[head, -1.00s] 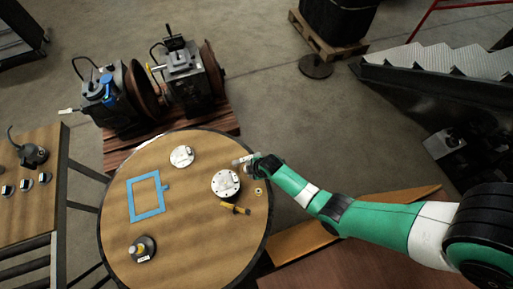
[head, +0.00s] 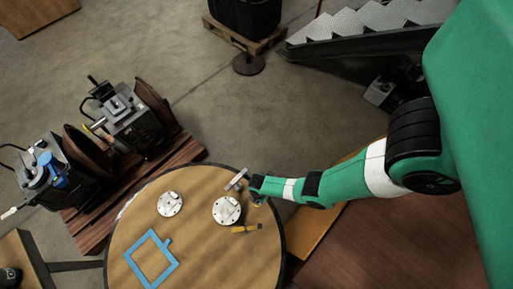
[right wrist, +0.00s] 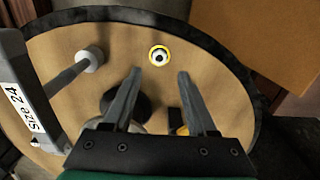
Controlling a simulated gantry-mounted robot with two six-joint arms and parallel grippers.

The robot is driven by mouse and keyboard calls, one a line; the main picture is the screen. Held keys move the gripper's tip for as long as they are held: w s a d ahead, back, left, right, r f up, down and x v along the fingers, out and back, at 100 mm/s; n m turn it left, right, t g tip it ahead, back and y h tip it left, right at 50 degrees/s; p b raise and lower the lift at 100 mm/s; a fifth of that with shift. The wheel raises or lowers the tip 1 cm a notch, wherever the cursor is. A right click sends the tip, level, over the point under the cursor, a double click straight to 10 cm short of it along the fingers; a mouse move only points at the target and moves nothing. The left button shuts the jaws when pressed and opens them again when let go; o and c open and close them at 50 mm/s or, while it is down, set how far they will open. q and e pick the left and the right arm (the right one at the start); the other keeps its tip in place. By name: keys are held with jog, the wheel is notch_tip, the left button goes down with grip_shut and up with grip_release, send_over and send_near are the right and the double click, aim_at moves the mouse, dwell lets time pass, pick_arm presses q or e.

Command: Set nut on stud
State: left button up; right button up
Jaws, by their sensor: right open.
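A small nut with a yellow ring around it (right wrist: 159,55) lies on the round wooden table, its dark hole facing up. In the head view it shows as a yellowish spot (head: 258,205), partly hidden by my right gripper (head: 252,188). In the right wrist view my right gripper (right wrist: 157,75) is open and empty. The nut is beyond its fingertips and not between them. A round metal flange (head: 226,210) sits on the table left of the gripper. Its studs are too small to tell apart. My left gripper is not in view.
A grey tool labelled "Size 24" (right wrist: 38,105) stands close beside my right gripper; it also shows in the head view (head: 236,180). A second flange (head: 170,204), a blue square frame (head: 152,262) and a yellow-handled tool (head: 246,229) lie on the table (head: 205,262).

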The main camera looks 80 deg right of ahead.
aim_at(258, 203)
notch_tip(258, 203, down, 7)
jog(key=b, duration=0.6)
jog(key=shift+f, duration=0.15)
grip_shut()
